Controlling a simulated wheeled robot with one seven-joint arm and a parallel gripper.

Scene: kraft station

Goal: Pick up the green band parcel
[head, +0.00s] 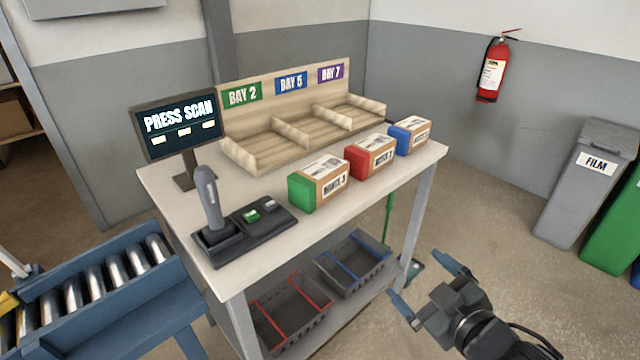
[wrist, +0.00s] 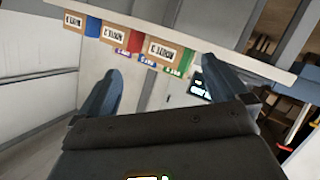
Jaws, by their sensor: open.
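The green band parcel (head: 317,182) is a brown box with a green end, standing on the white table (head: 262,234) nearest the scanner. In the wrist view the same green band parcel (wrist: 168,53) shows upside down near the top, beyond the fingers. My gripper (head: 424,278) is open and empty, out in front of the table's right end, below the tabletop and apart from the parcel. Its two blue fingers also show in the wrist view (wrist: 158,82).
A red-banded parcel (head: 370,155) and a blue-banded parcel (head: 409,136) stand in line to its right. A wooden bay rack (head: 257,160) is behind. The scanner stand (head: 240,232) and screen (head: 180,124) are left. Crates (head: 352,262) sit on the lower shelf.

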